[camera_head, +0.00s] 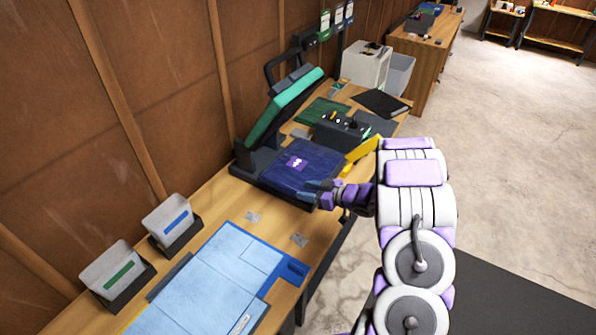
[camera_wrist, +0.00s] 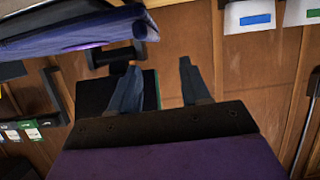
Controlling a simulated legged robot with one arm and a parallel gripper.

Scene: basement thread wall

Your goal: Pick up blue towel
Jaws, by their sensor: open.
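The blue towel (camera_head: 290,176) lies flat and folded on the lower bed of the black press, with a small purple and white mark on it. In the wrist view, the towel (camera_wrist: 85,30) shows edge-on at the upper left. My gripper (camera_head: 312,190) is at the towel's front right corner in the head view, its blue-grey fingers overlapping that corner. In the wrist view, my gripper (camera_wrist: 160,80) has its two fingers apart with nothing between them. I cannot tell whether a finger touches the towel.
The press's green upper plate (camera_head: 285,108) is raised, tilted over the towel's back side. A control box (camera_head: 341,130) and yellow object (camera_head: 361,155) stand close beside the towel. A light blue mat (camera_head: 215,275) and two bins (camera_head: 168,216) are nearer. Open floor lies right.

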